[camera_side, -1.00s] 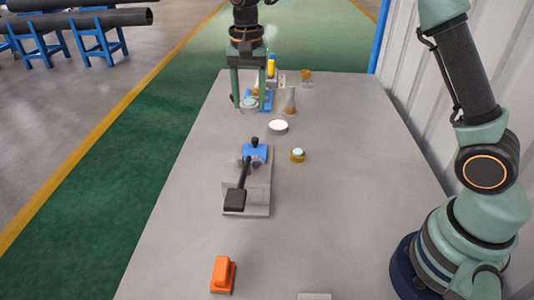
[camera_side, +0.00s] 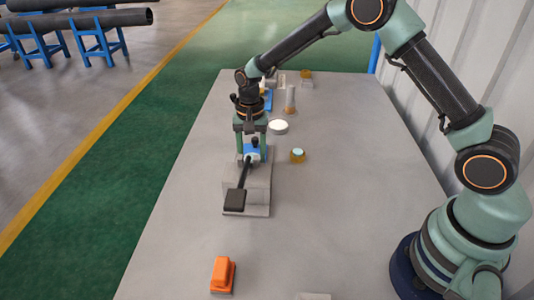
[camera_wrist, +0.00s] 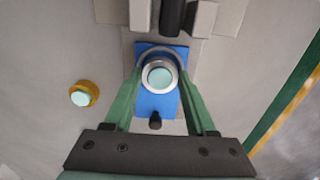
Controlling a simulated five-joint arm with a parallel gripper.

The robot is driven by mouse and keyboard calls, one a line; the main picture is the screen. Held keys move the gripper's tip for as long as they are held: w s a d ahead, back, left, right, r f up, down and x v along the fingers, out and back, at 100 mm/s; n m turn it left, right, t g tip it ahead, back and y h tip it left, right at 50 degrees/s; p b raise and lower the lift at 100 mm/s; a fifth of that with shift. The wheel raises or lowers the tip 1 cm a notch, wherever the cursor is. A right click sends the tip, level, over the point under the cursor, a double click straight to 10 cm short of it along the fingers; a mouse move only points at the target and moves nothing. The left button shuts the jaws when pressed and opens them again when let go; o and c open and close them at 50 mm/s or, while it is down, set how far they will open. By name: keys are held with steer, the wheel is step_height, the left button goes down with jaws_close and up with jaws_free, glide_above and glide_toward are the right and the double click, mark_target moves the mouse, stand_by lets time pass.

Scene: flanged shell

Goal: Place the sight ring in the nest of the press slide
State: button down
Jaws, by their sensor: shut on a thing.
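The sight ring, a silver ring with a pale teal glass centre (camera_wrist: 160,77), sits between the fingertips of my gripper (camera_wrist: 160,80) in the wrist view. My gripper is shut on it. In the side view my gripper (camera_side: 252,157) points down over the press, and its fingers hide the ring. The blue press slide (camera_wrist: 154,107) lies under the ring in the wrist view, with a black knob (camera_wrist: 155,121) at its near end. The ring covers the nest. I cannot tell whether the ring touches the slide or hovers above it.
The press's grey base (camera_side: 259,196) carries a black lever (camera_side: 235,199). An amber ring with a teal top (camera_side: 297,155) stands to its right. A white disc (camera_side: 278,127) and a metal cone (camera_side: 290,100) stand behind. An orange block (camera_side: 222,274) is in front. The right side is clear.

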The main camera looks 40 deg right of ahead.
mark_target(252, 157)
steer(key=shift+f, duration=0.5)
steer(key=shift+c, duration=1.1)
jaws_free()
step_height(252, 157, up, 12)
steer(key=s+d+r+n+t, duration=0.3)
steer(key=s+d+r+n, duration=0.1)
steer(key=s+r, duration=0.6)
steer(key=s+d+n+t, duration=0.2)
steer(key=s+n, duration=0.3)
steer(key=s, duration=0.5)
steer(key=shift+d+r+t, duration=0.2)
steer(key=shift+r+t, duration=0.1)
